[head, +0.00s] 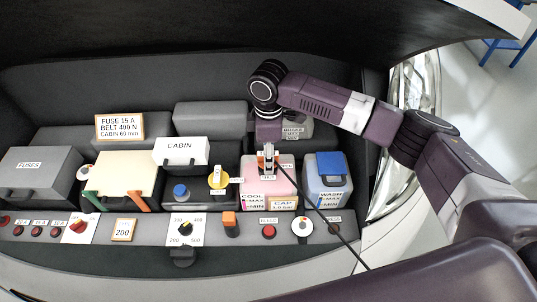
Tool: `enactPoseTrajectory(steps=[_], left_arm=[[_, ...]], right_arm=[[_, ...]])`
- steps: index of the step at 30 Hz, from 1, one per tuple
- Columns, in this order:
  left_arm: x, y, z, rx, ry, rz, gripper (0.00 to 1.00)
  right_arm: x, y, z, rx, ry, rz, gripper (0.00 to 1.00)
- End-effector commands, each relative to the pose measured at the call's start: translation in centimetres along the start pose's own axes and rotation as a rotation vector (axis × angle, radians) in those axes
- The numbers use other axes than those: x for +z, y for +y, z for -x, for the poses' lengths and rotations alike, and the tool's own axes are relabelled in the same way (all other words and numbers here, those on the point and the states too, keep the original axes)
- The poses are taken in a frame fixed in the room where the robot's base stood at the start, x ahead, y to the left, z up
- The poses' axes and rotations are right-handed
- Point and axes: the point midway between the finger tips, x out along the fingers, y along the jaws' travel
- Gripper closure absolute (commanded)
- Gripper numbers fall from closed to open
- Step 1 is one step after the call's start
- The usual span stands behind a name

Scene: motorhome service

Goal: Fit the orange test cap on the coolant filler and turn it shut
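The pink coolant tank (252,169), marked COOL with MAX and MIN lines, stands right of the middle of the bay. My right gripper (268,156) points down over its top, where the filler is. Orange of the test cap (262,162) shows around the fingertips, and the gripper appears shut on it. A thin black hose runs from there to the lower right. The filler neck is hidden, so I cannot tell whether the cap is seated. A CAP 1.0 bar label (284,204) is on the tank's front. My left gripper is out of view.
The blue-capped washer tank (328,183) stands close on the right. A front panel carries knobs, red buttons and an orange-topped block (229,220). The dark hood (220,30) overhangs the bay.

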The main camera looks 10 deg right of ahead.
Motion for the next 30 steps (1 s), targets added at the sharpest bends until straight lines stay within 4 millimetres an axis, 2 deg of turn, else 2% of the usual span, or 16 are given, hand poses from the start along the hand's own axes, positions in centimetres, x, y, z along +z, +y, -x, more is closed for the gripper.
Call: enactPoseTrajectory(steps=[21, 30], left_arm=[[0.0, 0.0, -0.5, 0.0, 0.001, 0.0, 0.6], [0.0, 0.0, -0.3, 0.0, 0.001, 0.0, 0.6]], right_arm=[[0.0, 0.0, -2.2, -0.001, 0.0, -0.001, 0.81], [0.0, 0.0, -1.7, 0.0, 0.0, 0.0, 0.81]])
